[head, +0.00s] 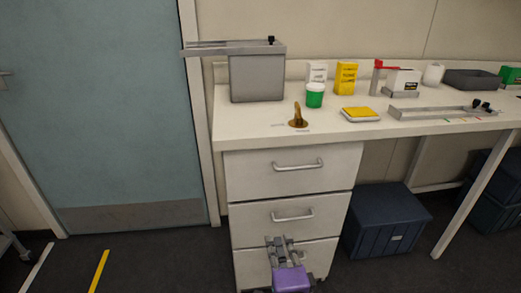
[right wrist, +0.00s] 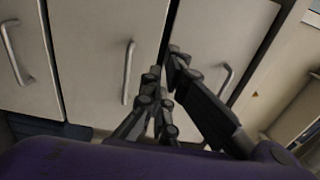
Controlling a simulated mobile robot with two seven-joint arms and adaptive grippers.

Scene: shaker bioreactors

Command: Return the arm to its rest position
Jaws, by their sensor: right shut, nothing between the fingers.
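My right gripper (head: 280,243) shows at the bottom of the head view, low in front of the white drawer cabinet (head: 290,184). Its purple wrist is below the grey fingers. In the right wrist view the gripper's dark fingers (right wrist: 163,62) are shut and empty, with the drawer fronts and their handles (right wrist: 128,72) behind them. I cannot tell the exact gap between fingertips and drawers. My left gripper is in neither view.
The white bench (head: 240,131) carries a grey bin (head: 257,80), a green-white tub (head: 314,96), yellow boxes and a metal tray. A dark blue crate (head: 385,222) stands under the bench. Dark floor at the left is mostly clear, before a blue door (head: 100,100).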

